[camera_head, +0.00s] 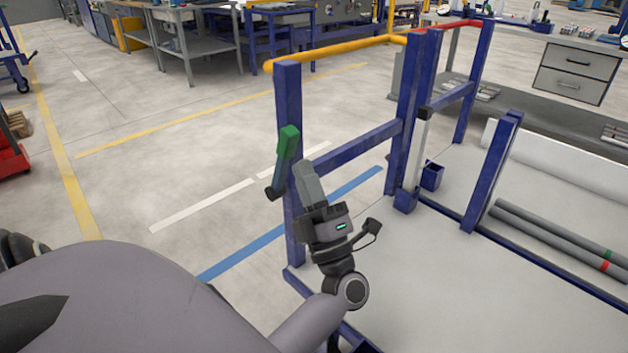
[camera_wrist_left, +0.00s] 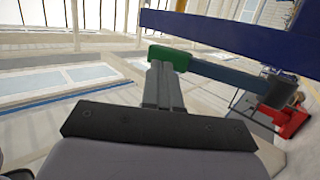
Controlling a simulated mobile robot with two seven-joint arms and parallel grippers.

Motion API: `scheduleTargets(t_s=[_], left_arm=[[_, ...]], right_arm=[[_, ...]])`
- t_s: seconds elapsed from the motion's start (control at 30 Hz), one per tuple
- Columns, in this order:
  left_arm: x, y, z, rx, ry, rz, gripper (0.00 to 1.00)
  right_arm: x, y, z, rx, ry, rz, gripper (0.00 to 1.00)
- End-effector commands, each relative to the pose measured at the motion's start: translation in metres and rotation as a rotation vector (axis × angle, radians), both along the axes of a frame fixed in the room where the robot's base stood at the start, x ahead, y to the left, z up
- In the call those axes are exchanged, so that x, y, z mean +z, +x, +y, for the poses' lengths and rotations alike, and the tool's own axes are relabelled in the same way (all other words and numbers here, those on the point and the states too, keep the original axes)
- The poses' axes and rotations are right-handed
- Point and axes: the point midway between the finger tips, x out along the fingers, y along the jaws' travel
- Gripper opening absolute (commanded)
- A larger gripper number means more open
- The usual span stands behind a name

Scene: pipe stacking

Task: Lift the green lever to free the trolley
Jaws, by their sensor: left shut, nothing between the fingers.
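The green lever (camera_head: 288,142) is on the near left post of the blue trolley (camera_head: 352,150). Its green end points up and its dark lower part slants down to the left. My left gripper (camera_head: 303,168) is just right of the lever and below its green end, with fingers shut and empty. In the left wrist view, the shut fingertips (camera_wrist_left: 160,68) reach to the green part of the lever (camera_wrist_left: 172,57). They overlap it there; I cannot tell whether they touch. My right gripper is not in view.
A yellow rail (camera_head: 335,50) and a red rail (camera_head: 455,25) top the trolley frame. Grey pipes (camera_head: 560,235) lie on its right side. A workbench with drawers (camera_head: 575,72) stands behind. The floor left of the trolley is clear, with painted lines.

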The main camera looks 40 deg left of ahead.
Motion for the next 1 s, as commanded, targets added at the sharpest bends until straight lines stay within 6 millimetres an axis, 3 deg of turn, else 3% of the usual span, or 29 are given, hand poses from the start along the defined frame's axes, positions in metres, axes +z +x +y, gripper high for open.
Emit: scheduleTargets(t_s=[0.3,1.0], left_arm=[[0.018,0.001,0.01,0.001,0.001,-0.001,0.0],[0.021,0.001,0.014,0.0,0.002,-0.001,0.0]], right_arm=[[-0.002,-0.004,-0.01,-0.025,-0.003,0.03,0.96],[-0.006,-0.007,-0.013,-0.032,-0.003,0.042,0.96]])
